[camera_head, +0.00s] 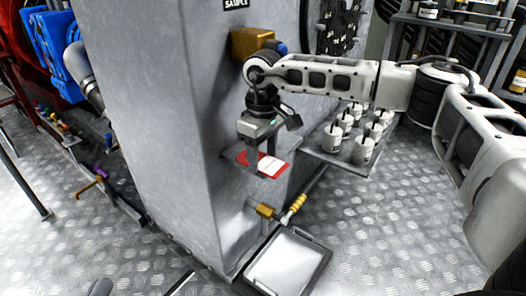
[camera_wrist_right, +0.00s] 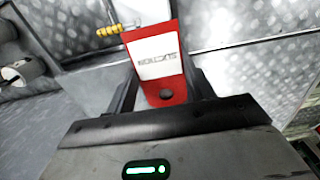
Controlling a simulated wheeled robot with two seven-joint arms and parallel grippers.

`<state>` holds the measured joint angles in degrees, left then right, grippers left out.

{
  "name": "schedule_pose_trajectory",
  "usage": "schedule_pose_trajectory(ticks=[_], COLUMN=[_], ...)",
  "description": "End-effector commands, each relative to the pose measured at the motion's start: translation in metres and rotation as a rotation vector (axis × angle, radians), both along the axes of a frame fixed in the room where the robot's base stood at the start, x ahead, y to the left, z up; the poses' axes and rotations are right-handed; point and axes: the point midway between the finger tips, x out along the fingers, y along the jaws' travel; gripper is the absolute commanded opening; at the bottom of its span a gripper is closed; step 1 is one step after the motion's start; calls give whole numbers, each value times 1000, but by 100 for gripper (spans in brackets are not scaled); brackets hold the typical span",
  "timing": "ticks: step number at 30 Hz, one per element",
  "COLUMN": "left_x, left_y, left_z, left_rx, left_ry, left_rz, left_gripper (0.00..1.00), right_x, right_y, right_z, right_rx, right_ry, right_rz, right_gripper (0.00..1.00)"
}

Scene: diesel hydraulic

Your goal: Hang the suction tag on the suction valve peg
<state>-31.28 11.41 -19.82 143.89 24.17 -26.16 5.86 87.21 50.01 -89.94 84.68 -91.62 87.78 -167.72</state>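The suction tag (camera_head: 270,165) is a red plate with a white label. My right gripper (camera_head: 262,160) points down at the tag beside the grey cabinet. Its fingers lie along both edges of the tag; I cannot tell whether they press on it. A brass valve (camera_head: 265,210) with a yellow handle (camera_head: 297,204) sits low on the cabinet, below the tag. I cannot make out its peg. My left gripper is not identifiable.
The grey cabinet (camera_head: 165,130) stands close on the left of my right gripper. A brass block (camera_head: 250,43) is above. A shelf of white bottles (camera_head: 363,150) is to the right. A grey tray (camera_head: 287,264) lies on the floor below. Open floor (camera_head: 400,230) is to the right.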

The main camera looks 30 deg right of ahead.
Motion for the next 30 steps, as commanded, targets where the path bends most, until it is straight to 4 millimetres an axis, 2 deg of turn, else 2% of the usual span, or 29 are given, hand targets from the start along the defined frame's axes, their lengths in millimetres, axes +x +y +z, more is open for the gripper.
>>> schedule_pose_trajectory(ticks=[1, 2, 3, 13, 15, 16, 19, 21, 24, 30], left_x=[0, 0, 0, 1, 8, 8, -2, -1, -1, -1], left_y=[0, 0, 0, 1, 1, 1, -1, 1, 3, 5], left_z=[1, 1, 1, -3, 4, 11, 1, 0, -3, -9], left_rx=[1, 1, 1, 9, 32, 35, 11, 51, 98, 138], left_ry=[-4, -4, -4, -12, -88, -97, 21, 26, 32, 40], left_rz=[1, 1, 1, 6, 8, 8, -4, 1, 7, 13], left_gripper=[0, 0, 0, 0, 0, 0, 0, 0, 0, 0], right_x=[0, 0, 0, 0, 1, 1, 1, -4, -9, -9], right_y=[0, 0, 0, 0, 0, 0, 1, 0, 1, 1], right_z=[0, 0, 0, -1, -1, 7, 30, 44, 59, 75], right_rx=[0, 0, 0, 0, 0, 0, 1, 1, 1, 0], right_ry=[-1, -1, 0, -1, -2, -3, -3, -1, 0, -1], right_rz=[0, 0, 0, 0, 0, 0, 1, 2, 2, 2], right_gripper=[65, 73, 75, 75, 75, 75, 75, 75, 75, 75])
